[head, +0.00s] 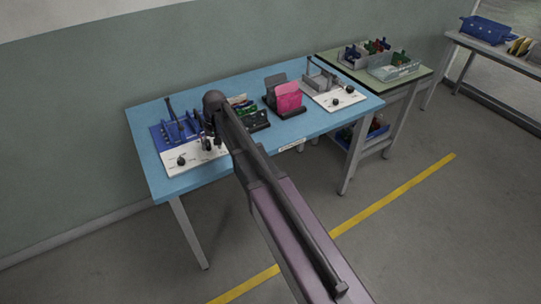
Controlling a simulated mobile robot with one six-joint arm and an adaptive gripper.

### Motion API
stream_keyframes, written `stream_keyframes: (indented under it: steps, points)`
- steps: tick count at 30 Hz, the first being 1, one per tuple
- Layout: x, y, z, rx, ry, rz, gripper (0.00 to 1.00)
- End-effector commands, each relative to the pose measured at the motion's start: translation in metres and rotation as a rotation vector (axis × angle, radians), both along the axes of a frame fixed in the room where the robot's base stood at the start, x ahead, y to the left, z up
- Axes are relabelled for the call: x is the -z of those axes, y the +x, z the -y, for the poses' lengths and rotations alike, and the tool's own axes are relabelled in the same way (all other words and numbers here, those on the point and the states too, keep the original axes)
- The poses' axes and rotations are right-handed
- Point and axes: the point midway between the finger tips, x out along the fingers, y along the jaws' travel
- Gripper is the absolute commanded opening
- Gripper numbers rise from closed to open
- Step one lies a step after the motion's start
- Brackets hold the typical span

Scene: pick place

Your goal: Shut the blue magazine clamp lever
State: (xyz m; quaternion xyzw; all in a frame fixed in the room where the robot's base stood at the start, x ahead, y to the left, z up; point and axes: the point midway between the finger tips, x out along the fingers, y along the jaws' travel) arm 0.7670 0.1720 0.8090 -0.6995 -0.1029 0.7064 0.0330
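The blue magazine clamp (160,137) sits at the left end of the light blue table, behind a white panel with dark knobs. A thin dark lever (170,108) stands up from its back, nearly upright and leaning a little. My arm reaches over the table from the lower right. My gripper (207,144) hangs down at the right side of the blue clamp, above the right part of the white panel. The gripper is small and dark here, and I cannot tell whether its fingers are open or touch anything. My wrist hides part of the clamp's right side.
A similar grey fixture (320,82) with its own lever stands at the table's right end. Pink and grey holders (287,97) and a dark tray (256,120) stand between. A green-topped bench (420,75) is beyond. The light blue table's (168,190) front left edge is bare.

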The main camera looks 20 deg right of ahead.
Motion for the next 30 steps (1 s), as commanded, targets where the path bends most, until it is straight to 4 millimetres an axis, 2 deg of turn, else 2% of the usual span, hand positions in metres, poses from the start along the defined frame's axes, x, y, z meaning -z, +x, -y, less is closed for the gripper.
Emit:
stream_keyframes:
  steps: [17,30]
  points:
    - [0.0,0.01,0.015,-0.371,0.0,0.001,0.64]
    - [-0.041,0.012,0.022,-0.379,0.001,0.0,0.64]
